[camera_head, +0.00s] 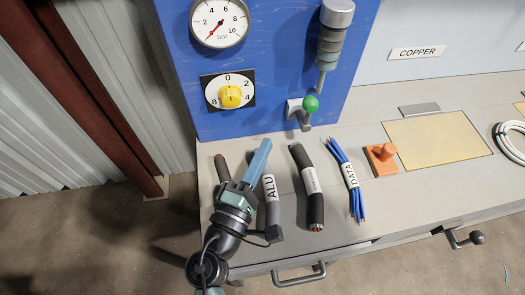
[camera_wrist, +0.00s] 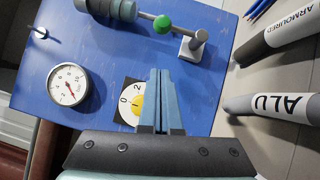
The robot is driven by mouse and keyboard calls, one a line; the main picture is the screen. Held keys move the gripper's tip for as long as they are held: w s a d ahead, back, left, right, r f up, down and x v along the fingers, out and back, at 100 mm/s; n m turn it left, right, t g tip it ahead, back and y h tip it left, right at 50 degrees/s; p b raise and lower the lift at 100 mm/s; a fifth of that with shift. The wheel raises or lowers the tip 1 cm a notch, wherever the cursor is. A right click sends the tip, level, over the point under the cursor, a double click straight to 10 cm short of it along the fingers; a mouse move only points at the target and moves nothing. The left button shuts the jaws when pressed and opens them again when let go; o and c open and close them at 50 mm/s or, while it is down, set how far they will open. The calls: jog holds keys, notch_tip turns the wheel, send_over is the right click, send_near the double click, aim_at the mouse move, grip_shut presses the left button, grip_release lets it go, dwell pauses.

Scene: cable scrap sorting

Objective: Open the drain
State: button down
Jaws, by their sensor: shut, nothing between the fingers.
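On the blue panel (camera_head: 270,60) hangs a grey cylindrical unit (camera_head: 333,45) with a narrow stem at its lower end, and it also shows in the wrist view (camera_wrist: 110,8). Just below the stem is a green ball (camera_head: 311,103), also seen in the wrist view (camera_wrist: 163,23), beside a grey metal bracket and rod (camera_wrist: 192,46). No part is labelled as a drain. My gripper (camera_head: 264,146) is shut and empty, in front of the panel, left of and below the green ball. Its closed blue fingers (camera_wrist: 160,80) point toward the panel, apart from the ball.
A pressure gauge (camera_head: 219,22) and a yellow dial knob (camera_head: 230,96) are left on the panel. Cable pieces marked ALU (camera_head: 270,187), ARMOURED (camera_wrist: 295,32) and DATA (camera_head: 350,174) lie on the bench near my gripper. An orange block (camera_head: 381,160) stands farther right.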

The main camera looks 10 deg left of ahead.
aim_at(306, 111)
jog(key=w+d+r+p, duration=0.1)
jog(key=w+d+p, duration=0.1)
jog(key=w+d, duration=0.3)
jog(key=shift+w+r, duration=0.25)
jog(key=shift+w, duration=1.2)
jog(key=shift+r+p, duration=0.1)
jog(key=shift+p, duration=0.2)
jog(key=shift+d+r+m+g+p, duration=0.1)
jog(key=shift+d+m+g+p, duration=0.1)
jog(key=shift+m+g+p, duration=0.15)
